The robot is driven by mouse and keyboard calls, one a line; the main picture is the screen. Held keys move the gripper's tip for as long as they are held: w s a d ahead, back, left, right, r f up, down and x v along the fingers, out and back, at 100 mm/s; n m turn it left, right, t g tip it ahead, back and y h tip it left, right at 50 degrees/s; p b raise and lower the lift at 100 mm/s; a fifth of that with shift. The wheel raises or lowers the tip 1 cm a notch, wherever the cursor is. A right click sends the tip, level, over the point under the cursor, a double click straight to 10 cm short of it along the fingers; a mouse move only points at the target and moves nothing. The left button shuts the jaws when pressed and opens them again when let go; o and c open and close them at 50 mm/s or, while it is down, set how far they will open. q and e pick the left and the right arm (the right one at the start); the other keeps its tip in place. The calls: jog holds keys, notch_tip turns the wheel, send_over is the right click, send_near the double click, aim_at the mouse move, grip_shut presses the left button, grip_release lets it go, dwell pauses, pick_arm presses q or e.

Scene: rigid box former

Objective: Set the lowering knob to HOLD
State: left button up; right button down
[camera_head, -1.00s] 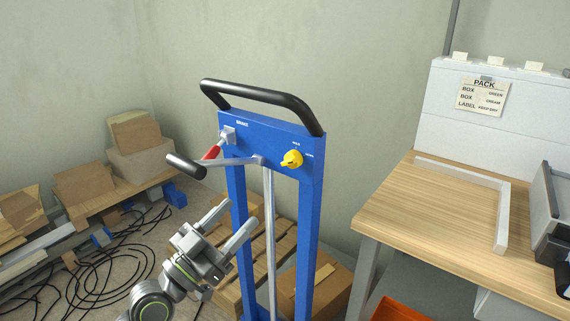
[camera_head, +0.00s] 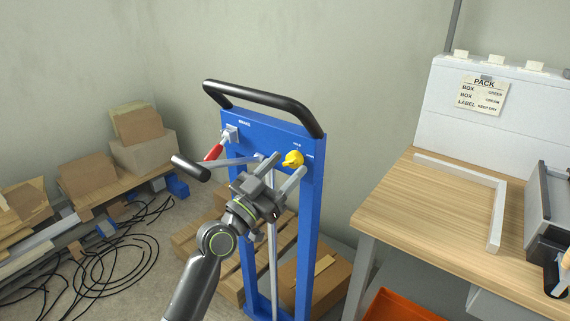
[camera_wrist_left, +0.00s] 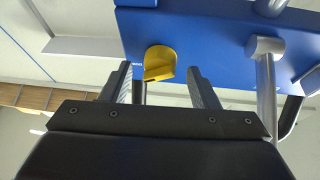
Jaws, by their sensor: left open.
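The yellow lowering knob (camera_head: 293,159) sits on the right part of the blue panel (camera_head: 262,140) of the lift's upright frame. Small white lettering is beside it; its pointer setting is too small to read surely. In the left wrist view the knob (camera_wrist_left: 160,63) lies ahead, between the finger lines. My left gripper (camera_head: 287,170) is open and empty, just in front of and below the knob, its fingers pointing up at the panel. In the wrist view its fingers (camera_wrist_left: 160,82) stand either side of the knob, apparently not touching it. My right gripper is not in view.
A crank with a black grip (camera_head: 190,168) and a red-handled brake lever (camera_head: 214,152) are left of the knob. A black push bar (camera_head: 262,104) arches above. A wooden packing table (camera_head: 430,213) stands to the right. Boxes and cables lie at left.

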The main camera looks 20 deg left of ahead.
pick_arm(q)
jog(key=shift+w+d+r, duration=0.1)
jog(key=shift+w+d, duration=0.05)
jog(key=shift+w, duration=0.1)
jog(key=shift+c, duration=0.4)
jog(key=c, duration=0.9)
